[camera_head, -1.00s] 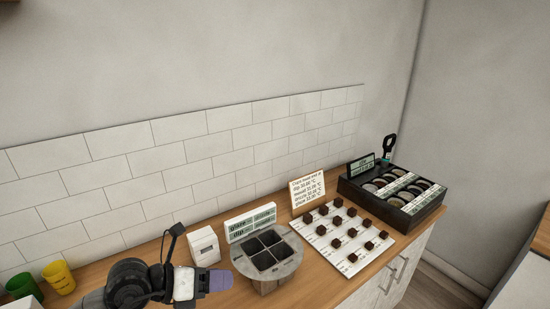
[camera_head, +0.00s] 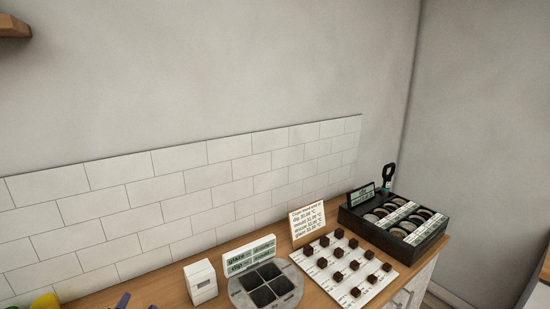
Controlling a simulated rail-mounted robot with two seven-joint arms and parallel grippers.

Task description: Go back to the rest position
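Only a small purple tip of my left gripper (camera_head: 123,301) shows at the bottom edge of the head view, left of the small white box. A second dark tip lies just right of it. The rest of this gripper and its arm are cut off below the frame, so I cannot tell whether it is open or shut, or whether it holds anything. My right gripper is not in view.
On the wooden counter stand a white box (camera_head: 201,283), a round grey holder with square wells (camera_head: 292,298), label signs (camera_head: 250,256), a white board with several dark cubes (camera_head: 325,287) and a black tray of discs (camera_head: 355,225). Yellow and green cups (camera_head: 46,301) show at lower left.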

